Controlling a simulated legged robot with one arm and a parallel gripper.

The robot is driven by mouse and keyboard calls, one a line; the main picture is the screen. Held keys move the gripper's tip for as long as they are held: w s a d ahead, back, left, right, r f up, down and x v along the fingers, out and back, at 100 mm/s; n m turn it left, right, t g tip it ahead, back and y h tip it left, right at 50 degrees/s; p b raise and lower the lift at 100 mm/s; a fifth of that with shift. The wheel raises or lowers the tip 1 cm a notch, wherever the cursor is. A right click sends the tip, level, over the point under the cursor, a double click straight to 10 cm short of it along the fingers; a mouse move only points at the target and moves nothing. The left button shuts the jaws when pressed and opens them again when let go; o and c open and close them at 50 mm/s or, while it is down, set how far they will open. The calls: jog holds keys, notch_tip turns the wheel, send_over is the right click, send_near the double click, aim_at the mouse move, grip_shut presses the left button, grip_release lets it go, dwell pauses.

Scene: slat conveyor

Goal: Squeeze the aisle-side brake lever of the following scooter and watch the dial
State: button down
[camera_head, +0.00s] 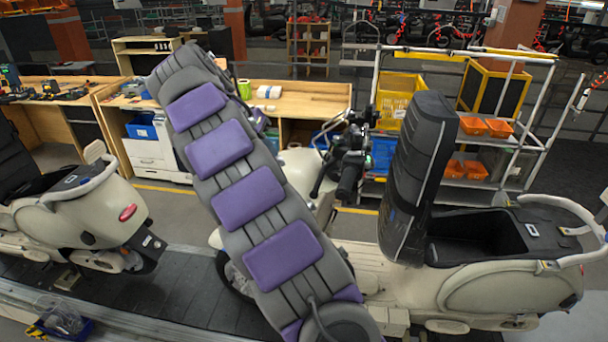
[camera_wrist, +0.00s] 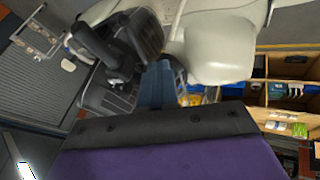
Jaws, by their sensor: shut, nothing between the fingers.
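The following scooter (camera_head: 480,285) is the cream one at the right, facing left on the conveyor. Its dark handlebar has a near grip (camera_head: 348,184) pointing toward me, with a thin dark lever (camera_head: 318,180) beside it. A small green glow (camera_head: 368,161) shows near the handlebar; I cannot read a dial. In the wrist view, my gripper (camera_wrist: 156,86) shows as blue-grey fingers, shut and empty, beyond the dark and purple wrist. Dark scooter parts (camera_wrist: 110,65) and a cream body panel (camera_wrist: 220,40) lie close to the fingertips; contact is unclear. My arm hides the gripper in the head view.
Another cream scooter (camera_head: 90,215) stands ahead at the left. The dark slat conveyor (camera_head: 185,290) runs beneath both. A wooden bench (camera_head: 300,98) and a wheeled rack (camera_head: 535,140) with orange bins stand behind. A tall black seat (camera_head: 418,165) stands upright right of the handlebar.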

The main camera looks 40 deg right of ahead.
jog(key=s+d+f+b, duration=0.3)
jog(key=s+d+f, duration=0.2)
jog(key=d+f, duration=0.2)
jog(key=shift+d+f, duration=0.15)
jog(key=shift+f, duration=0.85)
dwell(0.5)
